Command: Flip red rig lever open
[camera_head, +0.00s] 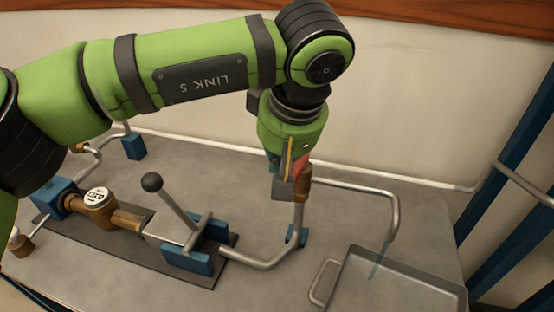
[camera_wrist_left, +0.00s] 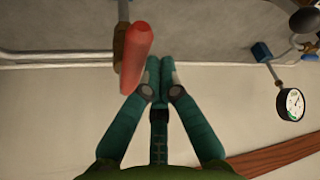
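The red lever (camera_head: 301,164) is on a brass valve (camera_head: 304,188) on the upright pipe right of the bench's middle. In the head view my left gripper hides part of it. In the left wrist view the red lever (camera_wrist_left: 136,48) shows whole, slanting just left of my fingers, with the brass valve behind it. My left gripper (camera_head: 284,190) points down beside the lever. Its teal fingers (camera_wrist_left: 161,68) are together with nothing between them. I cannot tell whether the left finger touches the lever. My right gripper is not in view.
A black-knobbed clamp lever (camera_head: 176,206) and a brass meter (camera_head: 98,204) stand left on the bench. Bent pipe (camera_head: 350,190) runs right of the valve. A dial gauge (camera_wrist_left: 290,105) shows in the wrist view.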

